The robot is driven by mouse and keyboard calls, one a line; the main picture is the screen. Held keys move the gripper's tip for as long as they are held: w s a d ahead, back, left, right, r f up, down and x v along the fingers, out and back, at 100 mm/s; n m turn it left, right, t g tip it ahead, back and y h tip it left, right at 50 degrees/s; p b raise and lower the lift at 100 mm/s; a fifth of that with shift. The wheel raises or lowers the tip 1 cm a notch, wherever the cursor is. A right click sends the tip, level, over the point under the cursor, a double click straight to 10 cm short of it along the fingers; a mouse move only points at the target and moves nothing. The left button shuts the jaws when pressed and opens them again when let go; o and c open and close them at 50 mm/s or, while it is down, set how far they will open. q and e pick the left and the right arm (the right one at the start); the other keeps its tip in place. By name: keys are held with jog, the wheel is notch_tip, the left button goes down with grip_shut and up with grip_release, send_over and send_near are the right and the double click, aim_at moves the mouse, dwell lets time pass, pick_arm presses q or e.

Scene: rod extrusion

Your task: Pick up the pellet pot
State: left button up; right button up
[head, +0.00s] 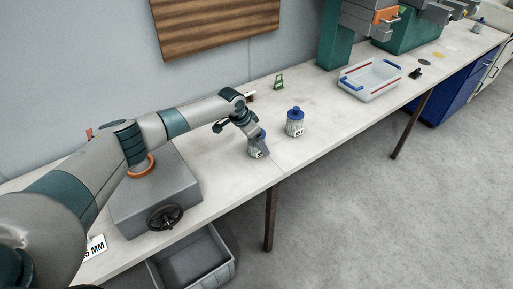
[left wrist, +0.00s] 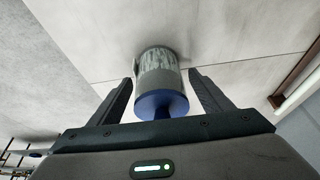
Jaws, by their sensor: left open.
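A pot (head: 258,150) with a pale, marked body and a blue lid stands on the bench. A similar pot (head: 295,125) with a blue lid stands just to its right; I cannot tell by label which is the pellet pot. My left gripper (head: 255,133) is at the left-hand pot, reaching down over its top. In the left wrist view the pot (left wrist: 159,70) lies between the two open fingers, lid towards the palm, with a narrow gap on each side. My right gripper is not in view.
A white tray (head: 358,92) with blue handles stands further right, near a small black item (head: 415,73). A small green stand (head: 279,83) is at the back. A grey box with a handwheel (head: 165,217) sits under my left arm. The bench's front edge is close to the pots.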

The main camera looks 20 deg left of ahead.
pick_arm(q)
jog(key=c, duration=1.4)
jog(key=shift+r, duration=0.15)
jog(key=shift+c, duration=0.2)
jog(key=shift+r+b, duration=0.35)
jog(key=shift+r, duration=0.1)
notch_tip(320, 180, up, 3)
jog(key=shift+b, duration=0.6)
jog(key=s+d+r+b, duration=0.2)
jog(key=s+d+r, duration=0.4)
jog(key=s, duration=0.3)
jog(key=shift+s+d+r+b, duration=0.25)
jog(key=shift+d+r+b, duration=0.1)
jog(key=shift+r, duration=0.1)
